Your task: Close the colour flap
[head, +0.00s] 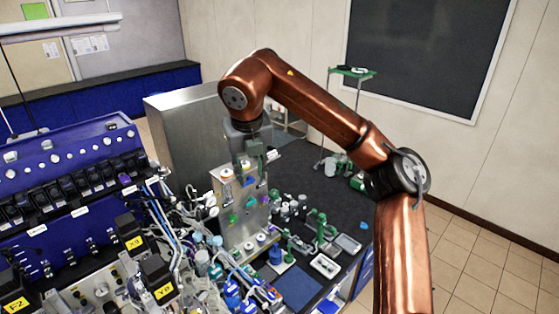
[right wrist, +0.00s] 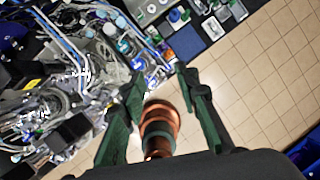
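An upright metal panel (head: 254,216) with coloured round parts in yellow, green and purple stands in the middle of the head view. It may carry the colour flap, but I cannot pick the flap out clearly or tell its position. My right gripper (head: 250,168) points down at the panel's upper part and hides some of it; I cannot tell whether it touches. In the right wrist view its green fingers (right wrist: 160,82) are spread apart. A copper-coloured round part shows between them, but nothing is visibly clamped. My left gripper is not in view.
Blue bioreactor consoles (head: 60,165) fill the left, with dense tubes and cables beside the panel. A dark bench top (head: 310,178) carries bottles, green stands and trays (head: 325,265). A tall metal cabinet (head: 185,125) stands behind. Tiled floor (head: 480,255) at the right is clear.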

